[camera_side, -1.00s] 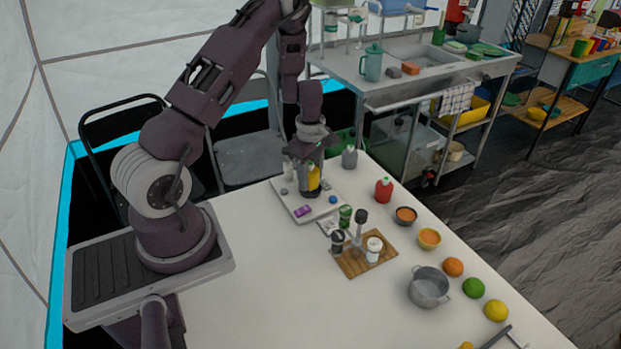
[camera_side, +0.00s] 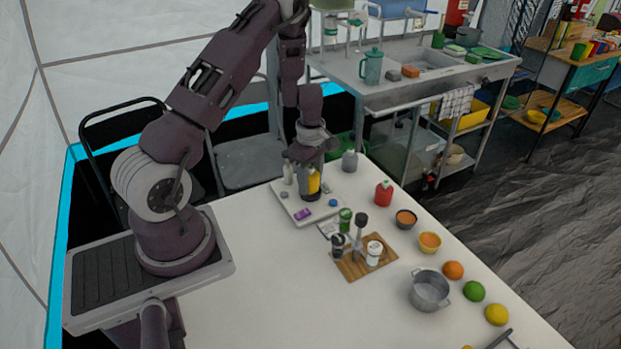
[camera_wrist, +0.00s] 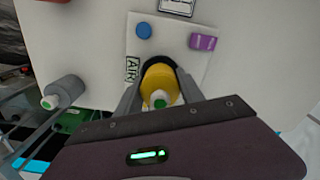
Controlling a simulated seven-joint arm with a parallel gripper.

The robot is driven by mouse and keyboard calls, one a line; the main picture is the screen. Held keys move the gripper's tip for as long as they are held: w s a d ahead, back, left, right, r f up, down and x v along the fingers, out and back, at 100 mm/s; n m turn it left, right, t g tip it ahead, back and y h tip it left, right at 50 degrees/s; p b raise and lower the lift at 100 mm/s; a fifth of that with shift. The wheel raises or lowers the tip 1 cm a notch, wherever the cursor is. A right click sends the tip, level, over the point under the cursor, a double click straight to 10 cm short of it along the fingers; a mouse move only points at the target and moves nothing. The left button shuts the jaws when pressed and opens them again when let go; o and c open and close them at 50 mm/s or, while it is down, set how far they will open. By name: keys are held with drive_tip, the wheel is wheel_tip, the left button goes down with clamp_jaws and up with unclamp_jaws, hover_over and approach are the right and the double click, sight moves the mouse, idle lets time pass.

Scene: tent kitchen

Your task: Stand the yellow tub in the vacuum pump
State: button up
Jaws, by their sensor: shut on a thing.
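The yellow tub (camera_side: 313,184) is between the fingers of my gripper (camera_side: 311,180), which is shut on it. In the wrist view the tub (camera_wrist: 160,82) has a pale green-white top and sits between both fingers (camera_wrist: 160,100). The tub looks upright. A white panel (camera_side: 290,207), which seems to be the vacuum pump, lies below it; it also shows in the wrist view (camera_wrist: 175,35). A dark round opening or ring (camera_wrist: 172,63) on the panel shows around the tub's far edge. The tub's base is hidden, so I cannot tell how deep it sits.
The panel bears a blue knob (camera_wrist: 144,30), a purple block (camera_wrist: 203,42) and an "AIR" label (camera_wrist: 132,69). A grey bottle (camera_side: 349,161) stands close behind. A red bottle (camera_side: 383,193) and a wooden board (camera_side: 351,266) with several containers stand to the right.

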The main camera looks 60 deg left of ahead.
drive_tip(key=shift+f, duration=0.6)
drive_tip(key=o, duration=0.7)
drive_tip(key=shift+r, duration=5.55)
